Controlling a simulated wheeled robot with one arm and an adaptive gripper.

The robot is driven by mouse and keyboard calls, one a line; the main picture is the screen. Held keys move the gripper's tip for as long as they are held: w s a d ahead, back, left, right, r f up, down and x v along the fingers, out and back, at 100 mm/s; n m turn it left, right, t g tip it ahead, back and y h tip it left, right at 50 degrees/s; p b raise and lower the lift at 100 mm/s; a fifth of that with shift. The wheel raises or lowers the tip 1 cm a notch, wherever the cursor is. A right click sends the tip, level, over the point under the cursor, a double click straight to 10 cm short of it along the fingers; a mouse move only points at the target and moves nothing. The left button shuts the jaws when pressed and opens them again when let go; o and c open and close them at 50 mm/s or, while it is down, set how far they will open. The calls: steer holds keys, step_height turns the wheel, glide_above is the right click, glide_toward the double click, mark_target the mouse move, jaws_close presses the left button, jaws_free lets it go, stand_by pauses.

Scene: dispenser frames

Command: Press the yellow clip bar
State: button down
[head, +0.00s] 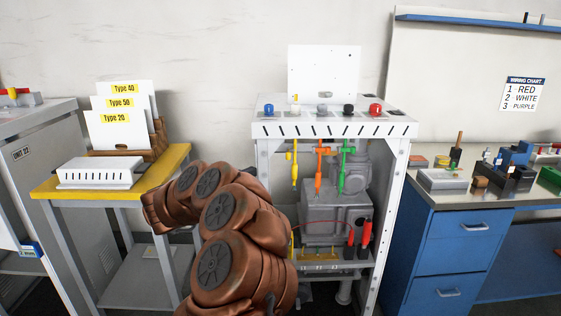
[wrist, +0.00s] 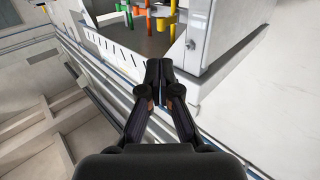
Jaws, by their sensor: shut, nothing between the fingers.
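The yellow clip bar (head: 294,165) hangs upright under the left front of the white dispenser frame's top, left of an orange one (head: 319,168) and a green one (head: 345,168). In the wrist view, orange (wrist: 127,18), green (wrist: 162,22) and yellow (wrist: 173,30) parts show at the top, beyond the fingers; I cannot tell which yellow part is the bar. My gripper (wrist: 158,72) is shut and empty, with its fingertips together and apparently apart from the coloured parts. In the head view my brown arm stands left of the frame and my gripper is not visible.
The white frame (head: 272,131) has slots and several coloured knobs on top. A grey machine (head: 325,213) and red-handled leads (head: 365,233) sit inside it. A yellow-topped stand (head: 178,160) is at left. A blue cabinet (head: 458,262) stands close at right.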

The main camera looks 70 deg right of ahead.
mark_target(287, 156)
steer(key=p+x, duration=0.2)
steer(key=x, duration=1.2)
steer(key=shift+w, duration=0.1)
